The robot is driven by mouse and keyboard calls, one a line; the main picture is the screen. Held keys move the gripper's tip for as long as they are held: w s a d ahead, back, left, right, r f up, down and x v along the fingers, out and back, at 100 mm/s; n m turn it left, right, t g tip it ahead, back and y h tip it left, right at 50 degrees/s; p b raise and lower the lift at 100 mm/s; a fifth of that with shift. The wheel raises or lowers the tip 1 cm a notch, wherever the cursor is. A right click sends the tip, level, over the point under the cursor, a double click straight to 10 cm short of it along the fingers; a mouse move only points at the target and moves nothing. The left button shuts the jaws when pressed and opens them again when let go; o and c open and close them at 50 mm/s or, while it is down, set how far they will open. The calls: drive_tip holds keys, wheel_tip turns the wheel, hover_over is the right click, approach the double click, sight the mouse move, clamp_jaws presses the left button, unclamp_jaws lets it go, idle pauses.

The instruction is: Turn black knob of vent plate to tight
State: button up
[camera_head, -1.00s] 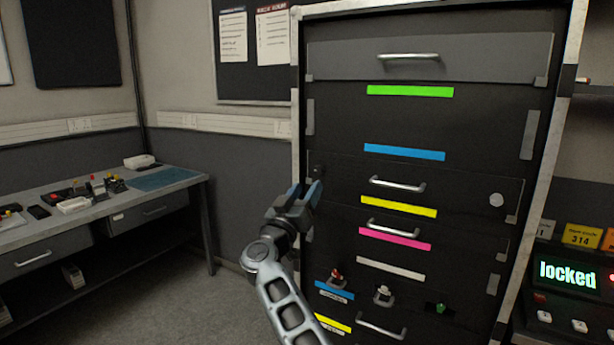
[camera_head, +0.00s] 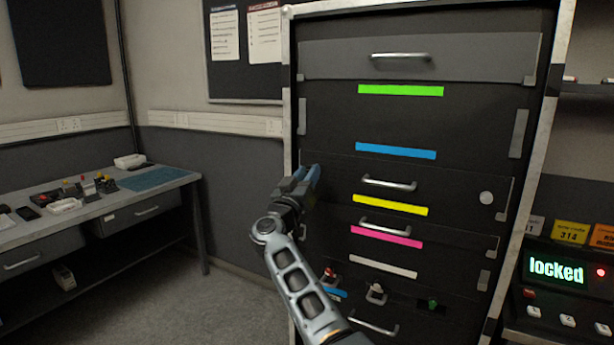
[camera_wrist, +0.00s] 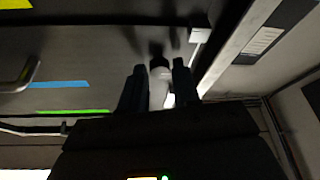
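A dark cabinet panel (camera_head: 448,197) carries a silver handle, a yellow strip and a round pale knob (camera_head: 487,197) at its right. My gripper (camera_head: 306,178) is at the cabinet's left edge, near that panel's upper left corner, and hides the spot behind it. In the wrist view my gripper (camera_wrist: 157,85) has its two dark fingers parted on either side of a pale upright piece (camera_wrist: 159,88). A small black knob-like part (camera_wrist: 157,62) shows just beyond the fingertips. I cannot tell whether a finger touches it. Its turn setting is not readable.
More panels with coloured strips and handles fill the cabinet above and below. Small red, white and green switches (camera_head: 432,304) sit low on it. A workbench (camera_head: 130,190) stands at left. A display (camera_head: 556,270) at right reads "locked". Floor is clear between bench and cabinet.

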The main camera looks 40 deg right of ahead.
clamp_jaws()
drive_tip(key=shift+m, duration=0.3)
drive_tip(key=shift+w+a+r+m+g+y+b, duration=0.15)
drive_tip(key=shift+m+g+b, duration=2)
drive_tip(key=shift+m, duration=1.75)
drive_tip(key=shift+w+m+g+y+b, duration=0.2)
drive_tip(key=shift+m+g+b, duration=1.1)
drive_tip(key=shift+m+b, duration=2.1)
drive_tip(key=shift+w+a+r+m+g+y+b, duration=0.15)
drive_tip(key=shift+m+g+b, duration=1.75)
drive_tip(key=shift+m, duration=2.5)
drive_tip(key=shift+d, duration=0.15)
drive_tip(key=shift+o, duration=2)
unclamp_jaws()
